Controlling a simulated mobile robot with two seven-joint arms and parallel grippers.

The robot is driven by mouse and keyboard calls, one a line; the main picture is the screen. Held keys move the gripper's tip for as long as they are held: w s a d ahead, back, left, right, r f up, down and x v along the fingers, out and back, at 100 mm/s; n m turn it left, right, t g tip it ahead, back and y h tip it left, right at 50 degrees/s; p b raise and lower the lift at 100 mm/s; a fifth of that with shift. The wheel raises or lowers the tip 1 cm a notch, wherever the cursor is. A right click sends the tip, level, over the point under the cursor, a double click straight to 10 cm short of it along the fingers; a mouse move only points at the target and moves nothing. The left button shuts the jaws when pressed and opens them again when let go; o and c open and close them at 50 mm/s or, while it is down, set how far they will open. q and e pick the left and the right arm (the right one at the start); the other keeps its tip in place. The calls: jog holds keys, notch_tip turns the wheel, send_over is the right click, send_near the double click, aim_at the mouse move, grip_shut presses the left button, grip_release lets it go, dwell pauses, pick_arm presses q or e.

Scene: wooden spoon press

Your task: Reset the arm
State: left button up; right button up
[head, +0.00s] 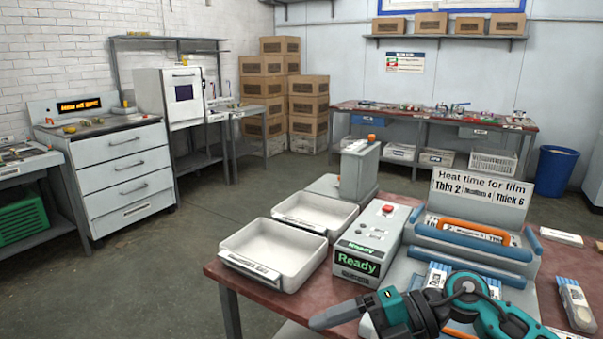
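My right arm comes in from the lower right, teal and black, over the front of the red-topped table. My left arm and gripper are not in view. Behind my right arm is the film press (470,238) with an orange handle and blue rollers. A grey control box (366,240) with a red button shows "Ready" in green.
Two white trays (262,270) stand left of the control box. A heat-time sign (480,188) tops the press. Packets of wooden spoons (577,305) lie at the right. The floor (190,270) left of the table is clear. A drawer cabinet (122,165) and stacked cartons stand farther back.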

jog(key=s+d+f+m+t+h, duration=0.1)
jog(key=d+f+m+t+h, duration=0.55)
jog(key=m, duration=0.75)
jog(key=s+d+f+m+t+h, duration=0.2)
jog(key=d+f+m+t+h, duration=0.1)
jog(key=f+m+t, duration=0.8)
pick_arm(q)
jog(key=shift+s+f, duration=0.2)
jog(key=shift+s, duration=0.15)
pick_arm(e)
jog(key=s+d+f+m+g+h, duration=0.2)
jog(key=s+f+m+g, duration=0.3)
jog(key=s, duration=0.3)
jog(key=shift+d+f, duration=0.3)
jog(key=shift+d, duration=0.05)
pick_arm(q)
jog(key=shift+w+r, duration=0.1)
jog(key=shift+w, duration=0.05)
pick_arm(e)
jog(key=shift+g, duration=0.25)
